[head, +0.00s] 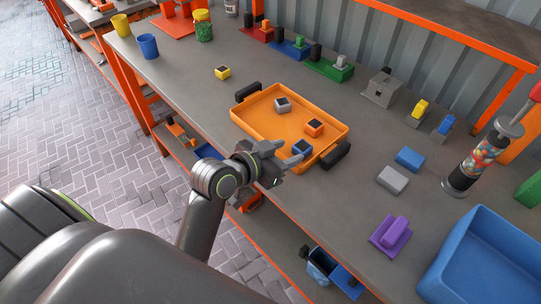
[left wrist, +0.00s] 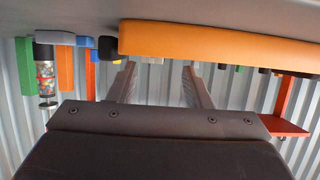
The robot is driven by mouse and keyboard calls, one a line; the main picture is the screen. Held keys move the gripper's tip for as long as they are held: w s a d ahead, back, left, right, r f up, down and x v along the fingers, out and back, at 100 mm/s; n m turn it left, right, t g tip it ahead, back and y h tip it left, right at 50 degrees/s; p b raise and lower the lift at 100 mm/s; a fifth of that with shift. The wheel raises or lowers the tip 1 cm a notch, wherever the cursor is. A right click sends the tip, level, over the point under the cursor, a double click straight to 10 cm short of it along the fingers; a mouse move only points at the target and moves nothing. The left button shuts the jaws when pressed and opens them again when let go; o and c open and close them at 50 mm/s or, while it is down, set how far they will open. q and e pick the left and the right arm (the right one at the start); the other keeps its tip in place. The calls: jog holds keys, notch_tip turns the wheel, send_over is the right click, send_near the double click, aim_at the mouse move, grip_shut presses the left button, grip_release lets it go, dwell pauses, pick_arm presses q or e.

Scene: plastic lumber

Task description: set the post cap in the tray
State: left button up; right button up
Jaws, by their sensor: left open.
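The orange tray (head: 262,128) with dark handles lies on the grey workbench. Inside it are small blocks with dark tops, likely post caps: a grey one (head: 282,105), an orange one (head: 314,127) and a blue one (head: 301,147). A similar yellow block (head: 222,72) sits on the bench outside, behind the tray's left end. My left gripper (head: 284,153) is open at the tray's near side; its jaws look empty. In the left wrist view, which is upside down, the open fingers (left wrist: 160,85) show with the tray's wall (left wrist: 220,42) beside them. My right gripper is out of view.
Blue (head: 410,159), grey (head: 392,179) and purple (head: 390,235) blocks lie right of the tray. A blue bin (head: 485,262) and a clear tube of coloured beads (head: 470,165) stand farther right. Cups (head: 148,46) stand back left. Bench around the yellow block is clear.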

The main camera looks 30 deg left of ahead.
pick_arm(q)
jog(key=v, duration=0.5)
jog(key=shift+s, duration=0.1)
dwell(0.4)
